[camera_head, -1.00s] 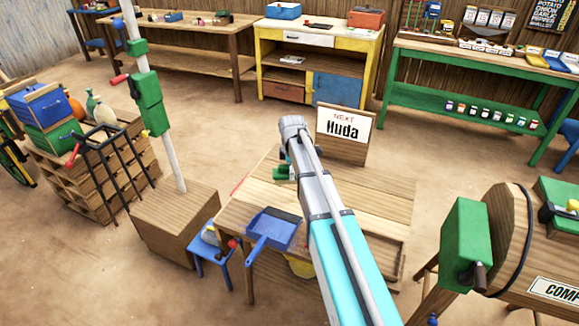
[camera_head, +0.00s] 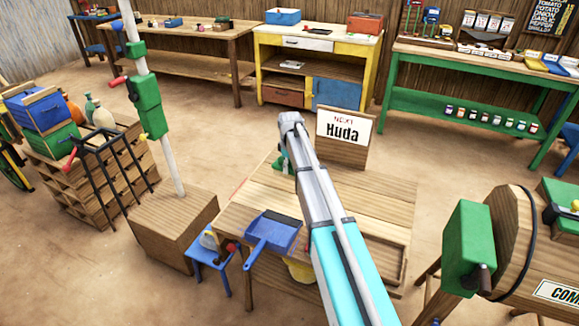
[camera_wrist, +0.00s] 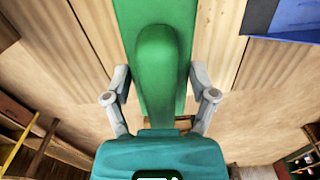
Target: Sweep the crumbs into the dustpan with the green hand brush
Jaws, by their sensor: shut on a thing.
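The green hand brush (camera_wrist: 158,50) is between the two grey fingers of my gripper (camera_wrist: 160,88), which is shut on it. In the head view a green part of the brush (camera_head: 281,164) shows just left of my arm, over the far side of the wooden table (camera_head: 385,190). The blue dustpan (camera_head: 273,232) lies at the table's near left corner, its handle pointing toward the camera. Its blue edge also shows at the top right of the wrist view (camera_wrist: 285,18). I cannot make out crumbs; my arm and the brush cover part of the tabletop.
A wooden tray (camera_head: 385,245) is at the near right. The table's right part looks clear.

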